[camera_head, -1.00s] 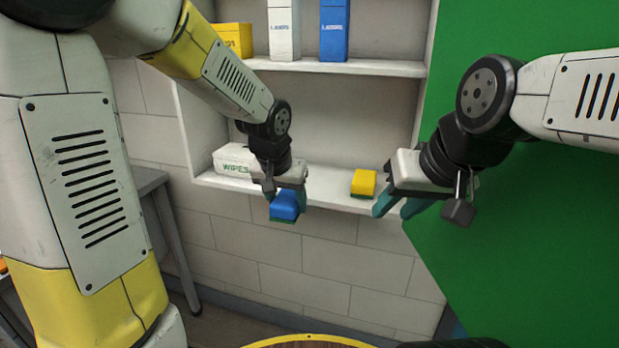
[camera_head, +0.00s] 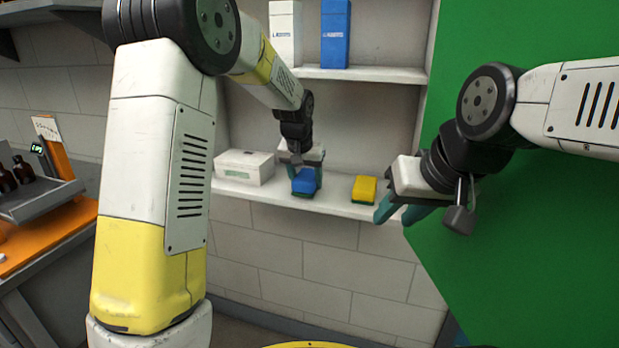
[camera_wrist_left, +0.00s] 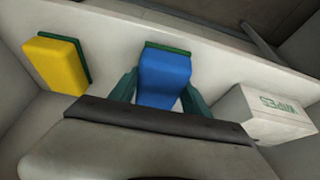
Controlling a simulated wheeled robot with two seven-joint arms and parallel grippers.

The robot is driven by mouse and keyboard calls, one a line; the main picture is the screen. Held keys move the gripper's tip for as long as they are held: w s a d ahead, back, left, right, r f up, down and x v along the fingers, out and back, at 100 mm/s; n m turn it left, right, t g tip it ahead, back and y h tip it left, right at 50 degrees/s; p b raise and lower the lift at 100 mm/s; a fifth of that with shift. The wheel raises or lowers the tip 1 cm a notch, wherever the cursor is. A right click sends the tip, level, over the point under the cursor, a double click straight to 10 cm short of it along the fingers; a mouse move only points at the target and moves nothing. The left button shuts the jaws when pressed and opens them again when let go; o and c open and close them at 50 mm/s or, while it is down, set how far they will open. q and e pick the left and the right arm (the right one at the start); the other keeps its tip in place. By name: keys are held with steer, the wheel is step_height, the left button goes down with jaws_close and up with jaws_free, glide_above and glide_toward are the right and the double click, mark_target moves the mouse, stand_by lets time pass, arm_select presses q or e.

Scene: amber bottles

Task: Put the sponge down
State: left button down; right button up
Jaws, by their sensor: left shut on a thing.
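A blue sponge with a green layer (camera_head: 304,181) is between the fingers of my left gripper (camera_head: 305,176), which is shut on it. It is at the lower shelf (camera_head: 240,188), between the wipes box and a yellow sponge. I cannot tell whether it touches the shelf. In the left wrist view the blue sponge (camera_wrist_left: 165,78) sits between the teal fingers of the left gripper (camera_wrist_left: 163,92), over the pale shelf. A yellow sponge with a green layer (camera_head: 364,189) lies on the shelf to the right. My right gripper (camera_head: 398,212) has its fingers apart with nothing between them, near the shelf's right end.
A white wipes box (camera_head: 244,167) stands on the shelf to the left. A white box (camera_head: 285,33) and a blue box (camera_head: 335,33) stand on the upper shelf (camera_head: 370,74). A green panel (camera_head: 530,240) is at right. Dark bottles (camera_head: 20,172) stand on a tray at far left.

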mark_target(308, 173)
arm_select(q)
steer(key=w, duration=0.2)
steer(key=w+d+f, duration=0.1)
steer(key=shift+f, duration=0.1)
steer(key=shift+f, duration=0.1)
steer(key=c, duration=0.5)
jaws_free()
